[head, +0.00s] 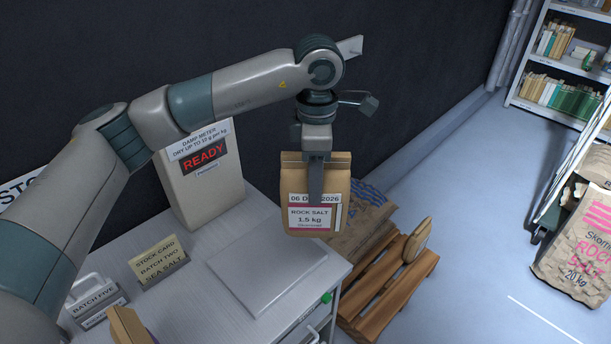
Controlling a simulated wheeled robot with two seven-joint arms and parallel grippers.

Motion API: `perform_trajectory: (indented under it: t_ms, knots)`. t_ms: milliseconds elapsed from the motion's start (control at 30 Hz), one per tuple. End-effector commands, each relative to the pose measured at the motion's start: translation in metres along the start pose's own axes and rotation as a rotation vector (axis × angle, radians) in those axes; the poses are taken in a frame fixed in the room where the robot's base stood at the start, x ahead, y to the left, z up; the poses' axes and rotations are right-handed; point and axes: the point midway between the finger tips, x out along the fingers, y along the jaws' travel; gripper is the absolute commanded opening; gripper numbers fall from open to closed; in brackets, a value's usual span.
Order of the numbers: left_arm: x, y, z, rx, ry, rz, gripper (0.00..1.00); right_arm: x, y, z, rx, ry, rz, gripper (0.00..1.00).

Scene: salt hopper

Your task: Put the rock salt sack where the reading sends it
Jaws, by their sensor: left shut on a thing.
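My left gripper (316,188) is shut on the top of a small brown paper sack (312,222) labelled "ROCK SALT 1.5 kg", with a date tag above. The sack hangs upright and appears above the right part of the bench, in front of a pallet. The damp meter (201,190) stands at the back of the bench. Its sign says "DRY UP TO 10 g per kg" and its display reads "READY", with no number showing. A flat, empty pale plate (262,265) lies on the bench below and left of the sack. My right gripper is out of view.
A stock card (160,262) reads "BATCH TWO SEA SALT"; a "BATCH FIVE" holder (97,300) stands beside it. A wooden pallet (392,298) with a brown sack (352,222) is right of the bench. A large 20 kg sack (575,255) stands far right, near shelves (566,62).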

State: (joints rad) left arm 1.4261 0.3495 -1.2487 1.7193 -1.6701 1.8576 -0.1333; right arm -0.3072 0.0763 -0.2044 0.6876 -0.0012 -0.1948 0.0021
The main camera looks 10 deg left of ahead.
Motion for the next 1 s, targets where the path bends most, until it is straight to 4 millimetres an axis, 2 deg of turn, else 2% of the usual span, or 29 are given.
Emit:
perform_trajectory:
  t_ms: [167,367,667,1000]
  knots:
    - [0.002,-0.002,-0.008,0.07,-0.003,0.004,0.0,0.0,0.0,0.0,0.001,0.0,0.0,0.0]
    - [0.013,-0.009,-0.027,0.237,-0.002,0.007,0.0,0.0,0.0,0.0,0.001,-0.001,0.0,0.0]
    - [0.035,-0.028,-0.065,0.602,0.0,0.014,0.0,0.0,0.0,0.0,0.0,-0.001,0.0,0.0]
    - [0.059,-0.058,-0.108,1.033,0.003,0.012,0.0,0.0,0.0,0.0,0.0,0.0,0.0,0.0]
